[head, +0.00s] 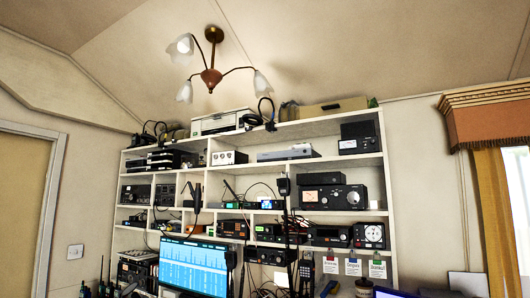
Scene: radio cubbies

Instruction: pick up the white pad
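I cannot make out a white pad in the head view. Neither of my grippers shows in this view. The view is tilted upward, and the surface below the shelves is cut off at the bottom edge.
A white cubby shelf unit (391,215) full of radios stands against the wall. A lit blue monitor (193,264) is at the bottom, before the shelves. Small tags (353,267) hang at lower right. A door (22,205) is at left, a curtained window (495,215) at right. A lamp (211,77) hangs above.

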